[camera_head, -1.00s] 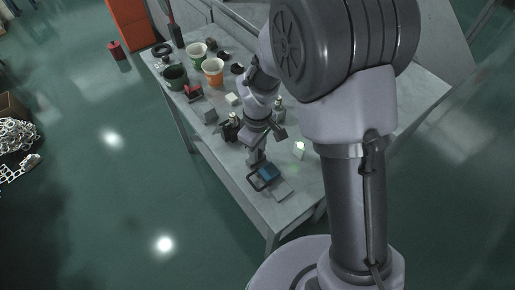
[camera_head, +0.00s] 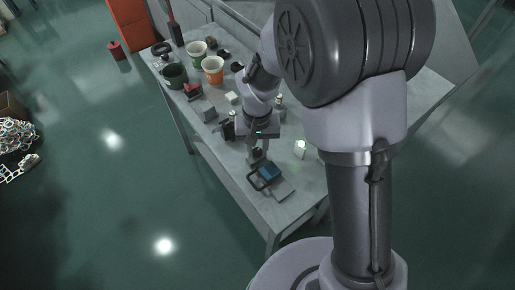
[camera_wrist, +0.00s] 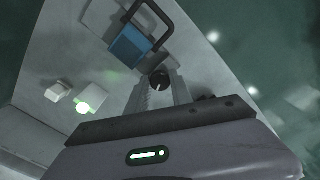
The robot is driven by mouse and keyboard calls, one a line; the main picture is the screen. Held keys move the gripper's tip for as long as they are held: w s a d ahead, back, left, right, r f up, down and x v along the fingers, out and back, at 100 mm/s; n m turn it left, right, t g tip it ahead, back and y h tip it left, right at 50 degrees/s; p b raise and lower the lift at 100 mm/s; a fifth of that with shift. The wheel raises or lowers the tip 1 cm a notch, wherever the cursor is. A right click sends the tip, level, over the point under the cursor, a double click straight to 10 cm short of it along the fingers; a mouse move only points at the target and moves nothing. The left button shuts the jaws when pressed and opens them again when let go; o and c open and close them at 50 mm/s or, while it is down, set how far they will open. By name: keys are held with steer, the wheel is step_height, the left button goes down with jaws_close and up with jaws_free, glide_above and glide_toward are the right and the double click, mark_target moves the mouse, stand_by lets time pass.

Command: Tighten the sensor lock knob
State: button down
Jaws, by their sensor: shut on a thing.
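A small round dark knob (camera_wrist: 159,80) sits between the fingertips of my gripper (camera_wrist: 160,90) in the wrist view, and the fingers are shut on it. In the head view my gripper (camera_head: 257,155) points down over the near part of the table, and the knob is a dark spot mostly hidden by the fingers. Just beyond the fingertips in the wrist view is a blue block (camera_wrist: 129,46) with a dark loop handle (camera_wrist: 160,14). The same blue block (camera_head: 269,172) shows in the head view beside the gripper. I cannot tell how tight the knob is.
A pale block with a green glow (camera_head: 300,148) stands right of the gripper. The table's near edge is close to the blue block.

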mark_target(257, 151)
steer(key=m+b, duration=0.1)
steer(key=m, duration=0.3)
steer(key=shift+m, duration=0.3)
steer(key=shift+m+b, duration=0.55)
steer(key=shift+m, duration=1.25)
steer(key=c, duration=1.1)
jaws_free()
step_height(257, 151, up, 18)
steer(key=p, duration=0.6)
steer(key=shift+f+p, duration=0.25)
steer(key=shift+p, duration=0.05)
